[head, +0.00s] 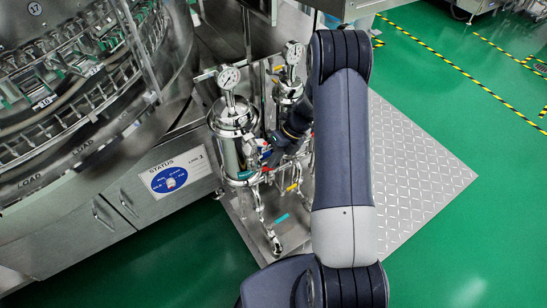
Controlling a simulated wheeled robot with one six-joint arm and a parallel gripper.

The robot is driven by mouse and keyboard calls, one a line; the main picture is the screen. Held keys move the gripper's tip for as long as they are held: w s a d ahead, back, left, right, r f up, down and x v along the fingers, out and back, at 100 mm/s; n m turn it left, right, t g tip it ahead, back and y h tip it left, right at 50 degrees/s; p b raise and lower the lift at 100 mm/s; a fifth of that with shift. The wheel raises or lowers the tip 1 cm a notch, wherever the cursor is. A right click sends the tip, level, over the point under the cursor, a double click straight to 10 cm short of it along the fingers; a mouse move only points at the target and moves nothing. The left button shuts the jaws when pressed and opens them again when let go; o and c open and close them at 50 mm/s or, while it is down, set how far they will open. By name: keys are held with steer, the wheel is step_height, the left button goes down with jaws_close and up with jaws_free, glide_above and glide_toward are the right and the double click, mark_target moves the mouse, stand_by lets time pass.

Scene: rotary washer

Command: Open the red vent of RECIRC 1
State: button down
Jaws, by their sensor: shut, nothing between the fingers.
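Two polished steel filter housings with round gauges stand beside the washer in the head view: a nearer one (230,128) and a farther one (287,92). I cannot read a RECIRC 1 label on either. A small red part (266,152) shows at the right side of the nearer housing; I cannot tell whether it is the vent handle or how it is turned. My gripper (268,158) points down and left, close to this red part. It is shut, with nothing visible held. Contact cannot be judged; my wrist hides part of the piping behind.
A blue handle (245,175), yellow handles (293,187) and a teal tag (281,219) sit on the lower pipework. The washer cabinet with its status sign (176,178) stands left. Tread plate (415,170) and green floor (490,250) are clear at right.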

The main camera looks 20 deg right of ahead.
mark_target(272, 170)
steer(key=shift+s+a+f+y, duration=0.15)
steer(key=shift+f+y, duration=0.25)
steer(key=shift+f, duration=1.15)
steer(key=shift+a+f+g+y, duration=0.25)
steer(key=shift+f+y, duration=0.25)
steer(key=shift+y, duration=0.3)
steer(key=shift+x, duration=0.9)
steer(key=shift+a+f, duration=0.15)
steer(key=shift+f, duration=0.05)
step_height(272, 170, up, 10)
steer(key=shift+r+p, duration=0.1)
steer(key=shift+p, duration=0.65)
